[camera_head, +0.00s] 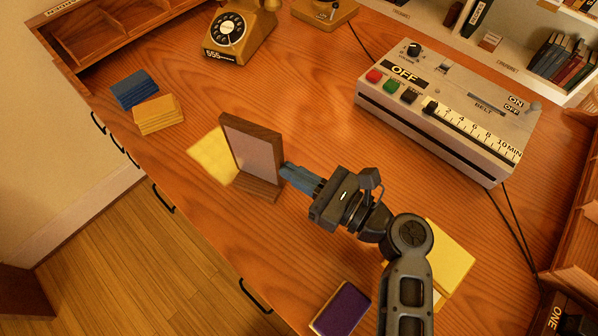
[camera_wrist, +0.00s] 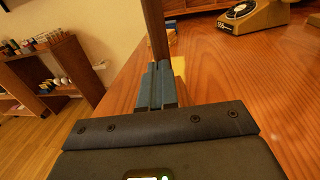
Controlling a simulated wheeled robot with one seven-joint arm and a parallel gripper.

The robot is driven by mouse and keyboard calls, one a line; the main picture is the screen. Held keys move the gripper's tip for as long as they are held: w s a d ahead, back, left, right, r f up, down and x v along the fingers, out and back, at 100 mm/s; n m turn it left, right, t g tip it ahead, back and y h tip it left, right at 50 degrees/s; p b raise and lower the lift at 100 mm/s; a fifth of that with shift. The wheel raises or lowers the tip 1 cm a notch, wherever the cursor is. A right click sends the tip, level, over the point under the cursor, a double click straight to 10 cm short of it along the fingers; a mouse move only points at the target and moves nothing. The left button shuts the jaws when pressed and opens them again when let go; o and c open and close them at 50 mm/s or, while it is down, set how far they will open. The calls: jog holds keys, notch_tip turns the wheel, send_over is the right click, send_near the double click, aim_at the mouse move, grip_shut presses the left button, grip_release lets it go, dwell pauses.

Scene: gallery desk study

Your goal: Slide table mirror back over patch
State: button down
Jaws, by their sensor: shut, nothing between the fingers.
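The table mirror (camera_head: 254,150) stands upright on the desk in a brown wooden frame with a wooden foot. The yellow patch (camera_head: 211,154) lies flat on the desk to its left, and the mirror hides part of it. My gripper (camera_head: 287,171) is shut and empty, its blue fingertips at the mirror's right side, close to or touching the frame. In the wrist view the shut fingers (camera_wrist: 157,88) point at the mirror's narrow edge (camera_wrist: 155,32). A bit of yellow (camera_wrist: 178,66) shows beside it. Whether the fingertips touch the mirror, I cannot tell.
Blue cards (camera_head: 134,89) and yellow cards (camera_head: 158,115) lie at the left. A telephone (camera_head: 240,32) stands at the back. A control box (camera_head: 450,105) stands at the right. A purple box (camera_head: 341,308) lies near the front edge. The desk between mirror and telephone is clear.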

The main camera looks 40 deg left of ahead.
aim_at(241, 143)
jog(key=a, duration=1.2)
jog(key=shift+s+a, duration=0.2)
jog(key=shift+s, duration=0.2)
